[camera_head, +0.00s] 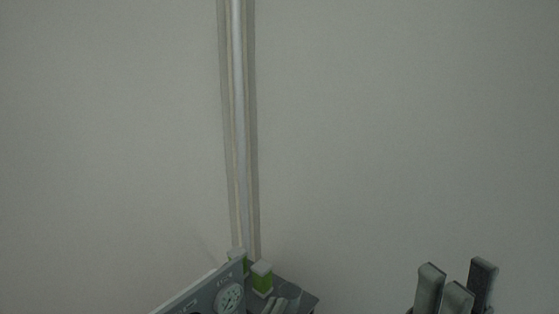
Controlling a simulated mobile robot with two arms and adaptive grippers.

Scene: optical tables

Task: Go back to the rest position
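My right gripper (457,284) shows at the bottom right. Its dark grey fingers point upward and stand apart, with nothing between them. Its palm and arm are below the frame edge. It is in front of the plain wall and touches nothing that I can see. My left gripper is not in view.
A grey panel with a round dial (229,298) is at the bottom, left of centre. Beside it, a green and white block (262,279) stands on a dark surface (296,288). A pale vertical strip (240,130) runs up the bare wall (400,120).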

